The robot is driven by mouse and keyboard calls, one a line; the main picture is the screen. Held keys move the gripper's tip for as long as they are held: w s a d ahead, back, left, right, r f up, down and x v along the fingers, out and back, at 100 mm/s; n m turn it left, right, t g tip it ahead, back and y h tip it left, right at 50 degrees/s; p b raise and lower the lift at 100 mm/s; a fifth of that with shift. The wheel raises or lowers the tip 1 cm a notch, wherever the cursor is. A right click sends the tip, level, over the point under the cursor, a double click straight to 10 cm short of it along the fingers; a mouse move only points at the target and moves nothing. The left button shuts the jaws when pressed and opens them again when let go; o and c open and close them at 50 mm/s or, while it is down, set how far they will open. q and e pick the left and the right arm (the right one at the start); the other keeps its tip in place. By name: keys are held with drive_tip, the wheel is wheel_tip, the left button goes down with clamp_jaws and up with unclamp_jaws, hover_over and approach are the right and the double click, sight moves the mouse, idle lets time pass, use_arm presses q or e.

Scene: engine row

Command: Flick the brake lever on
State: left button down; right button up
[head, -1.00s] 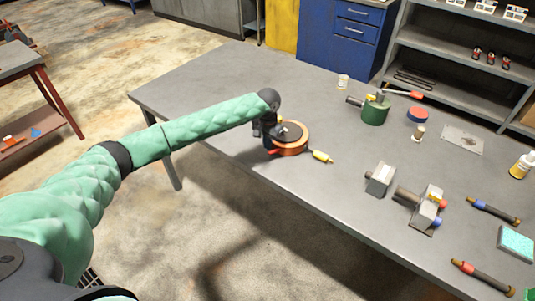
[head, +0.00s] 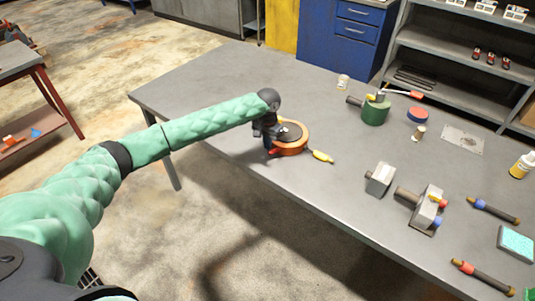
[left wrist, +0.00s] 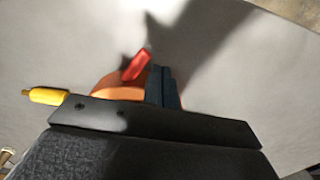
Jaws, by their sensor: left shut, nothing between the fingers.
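An orange round unit (head: 292,145) with a dark top sits near the table's left front edge. A yellow-tipped handle (head: 323,157) sticks out to its right. A small red lever (head: 274,153) shows at its left side, partly hidden by my gripper. In the left wrist view the red lever (left wrist: 137,66) stands up at a tilt just left of my fingertips, above the orange body (left wrist: 118,90). My left gripper (head: 269,137) is shut and empty, with its fingers (left wrist: 163,87) right beside the lever; I cannot tell whether they touch. My right gripper is not in view.
A green pot (head: 375,113), a grey block (head: 380,178) and a grey unit with a red knob (head: 428,207) stand to the right on the grey table (head: 225,85). Screwdriver-like tools lie farther right. The table's left part is clear.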

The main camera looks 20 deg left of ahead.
use_arm(q)
drive_tip(key=shift+s+d+r, duration=0.1)
drive_tip(key=shift+d, duration=0.1)
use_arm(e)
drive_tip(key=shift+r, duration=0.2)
use_arm(q)
drive_tip(key=shift+s+d+p, duration=0.75)
drive_tip(key=shift+d+p, duration=0.2)
drive_tip(key=shift+p, duration=0.2)
drive_tip(key=shift+w+a+r+p, duration=0.1)
drive_tip(key=shift+r+p, duration=0.95)
drive_tip(key=shift+r, duration=0.05)
drive_tip(key=shift+a+r+p, duration=0.1)
drive_tip(key=shift+r+p, duration=0.95)
drive_tip(key=shift+r, duration=0.1)
drive_tip(key=shift+w+r+p, duration=0.1)
drive_tip(key=shift+r+p, duration=0.2)
drive_tip(key=shift+r, duration=0.05)
drive_tip(key=shift+a+r+p, duration=0.1)
drive_tip(key=shift+r+p, duration=0.65)
drive_tip(key=shift+r, duration=0.1)
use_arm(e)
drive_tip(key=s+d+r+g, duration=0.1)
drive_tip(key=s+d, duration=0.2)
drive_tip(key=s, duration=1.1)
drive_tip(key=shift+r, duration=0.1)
